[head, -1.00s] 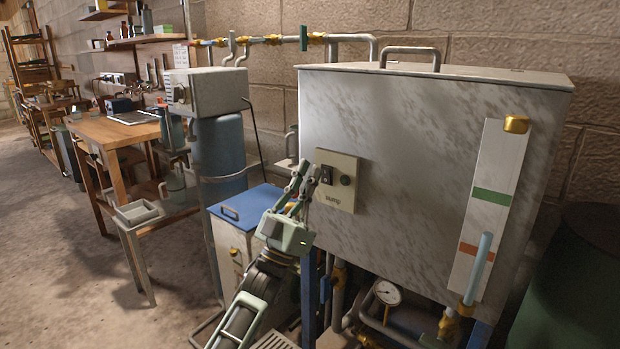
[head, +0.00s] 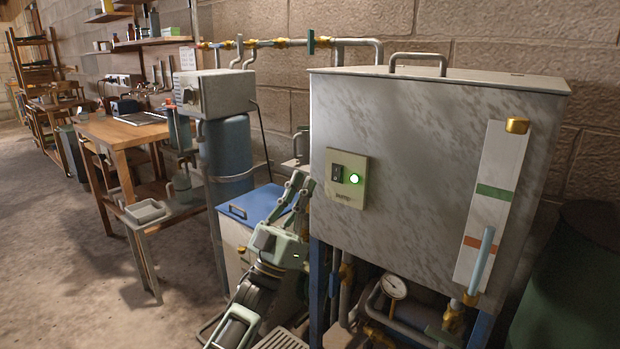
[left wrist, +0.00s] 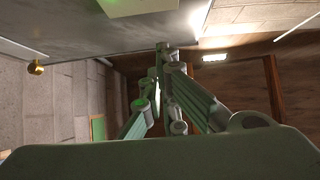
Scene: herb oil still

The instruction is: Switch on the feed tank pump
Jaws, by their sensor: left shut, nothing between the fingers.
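The grey metal feed tank (head: 420,150) stands on a blue frame at the right of the head view. The pump switch plate (head: 347,178) is on its front, at the left side. My right gripper is not in view.
A level strip with a light blue tube (head: 483,260) and a pressure gauge (head: 394,286) are at the tank's right and underside. A blue-lidded box (head: 250,204) stands below my gripper. A blue cylinder unit (head: 227,150) and a wooden table (head: 120,130) are to the left.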

